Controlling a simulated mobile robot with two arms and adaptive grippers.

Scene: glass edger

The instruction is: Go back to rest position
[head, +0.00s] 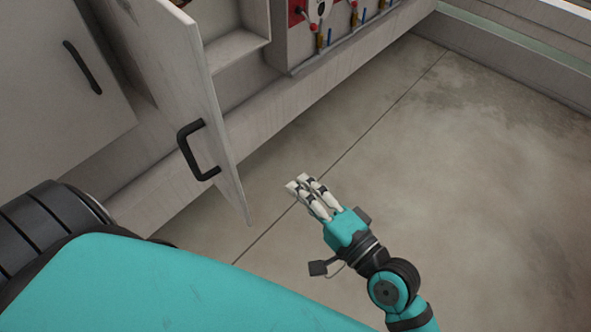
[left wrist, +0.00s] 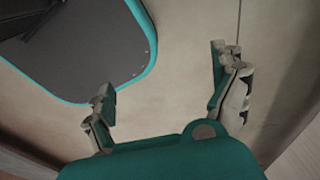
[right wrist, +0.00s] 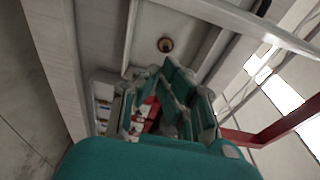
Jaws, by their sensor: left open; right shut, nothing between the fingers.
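My right gripper (head: 304,183) is in the head view, above the floor to the right of the open cabinet door (head: 185,85). Its pale fingers are shut with nothing between them, apart from the door handle (head: 190,150). It also shows in the right wrist view (right wrist: 163,95), against the cabinet side. My left gripper (left wrist: 163,75) shows in the left wrist view, open and empty above the pale floor. In the head view my left arm fills the lower left, and the left gripper is hidden.
A closed cabinet door (head: 50,110) with a black handle stands at the far left. A red panel with valves (head: 320,12) is set in the machine at the top. The concrete floor (head: 480,200) to the right is clear.

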